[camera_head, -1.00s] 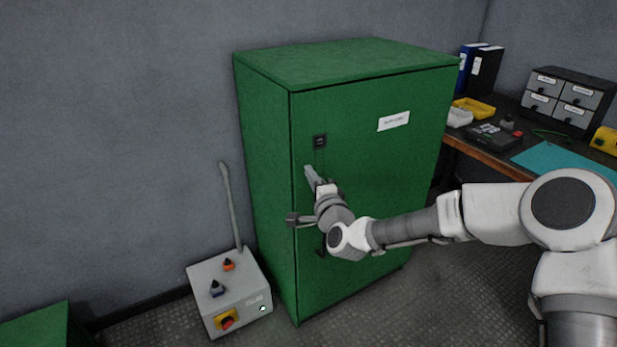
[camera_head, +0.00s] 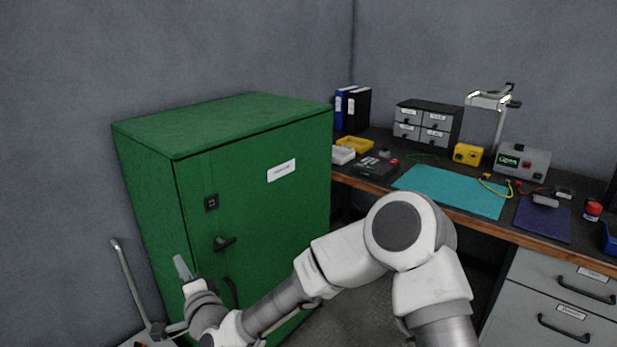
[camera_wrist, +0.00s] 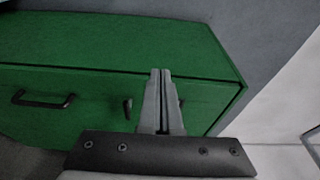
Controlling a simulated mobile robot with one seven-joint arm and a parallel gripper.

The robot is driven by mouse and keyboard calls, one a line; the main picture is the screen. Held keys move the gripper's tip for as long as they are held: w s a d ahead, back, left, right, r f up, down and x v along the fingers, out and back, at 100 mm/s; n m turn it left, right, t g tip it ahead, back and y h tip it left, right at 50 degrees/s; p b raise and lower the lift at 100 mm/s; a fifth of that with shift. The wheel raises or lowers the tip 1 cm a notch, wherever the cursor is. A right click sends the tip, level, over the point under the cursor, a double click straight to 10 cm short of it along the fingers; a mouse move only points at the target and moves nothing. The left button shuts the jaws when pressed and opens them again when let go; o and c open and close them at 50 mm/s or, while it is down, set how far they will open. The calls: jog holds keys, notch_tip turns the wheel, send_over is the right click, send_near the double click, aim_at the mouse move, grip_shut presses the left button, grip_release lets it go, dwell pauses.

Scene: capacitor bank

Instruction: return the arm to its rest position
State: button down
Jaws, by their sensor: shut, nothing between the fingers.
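My arm reaches from the lower right toward the lower left in the head view. My gripper (camera_head: 182,268) is in front of the left part of the green cabinet (camera_head: 262,228), pointing up. In the wrist view my gripper (camera_wrist: 160,75) has its two fingers together with nothing between them. The green cabinet (camera_wrist: 75,75) fills much of that view behind the fingers. I cannot tell the exact gap between fingertips and door. The cabinet door looks closed, with a dark latch handle (camera_head: 224,243) and a curved pull handle (camera_head: 232,291).
A workbench (camera_head: 450,212) stands on the right, with a teal mat (camera_head: 452,190), a drawer unit (camera_head: 428,123), a yellow box (camera_head: 467,154) and a lamp (camera_head: 497,120). A grey control box (camera_head: 140,342) with a tall lever (camera_head: 128,280) is at the lower left.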

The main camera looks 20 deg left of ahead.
jog(key=w+d+r+n+g+h, duration=0.1)
jog(key=d+r+n+h, duration=0.2)
jog(key=d, duration=0.7)
jog(key=w+d+r+n+g+h, duration=0.1)
jog(key=w+d+r+n+h, duration=0.15)
jog(key=d, duration=0.85)
jog(key=w+d+r+n+g+h, duration=0.15)
jog(key=d+n+h, duration=0.25)
jog(key=d, duration=0.6)
jog(key=s+d+r+m+g+h, duration=0.1)
jog(key=s+d+r+h, duration=0.1)
jog(key=s+d, duration=0.9)
jog(key=s+d+r+m+g+h, duration=0.1)
jog(key=s+d+r+h, duration=0.15)
jog(key=s+d, duration=0.8)
notch_tip(320, 180, up, 24)
jog(key=w+d+p, duration=0.1)
jog(key=p, duration=2.3)
jog(key=shift+d, duration=0.25)
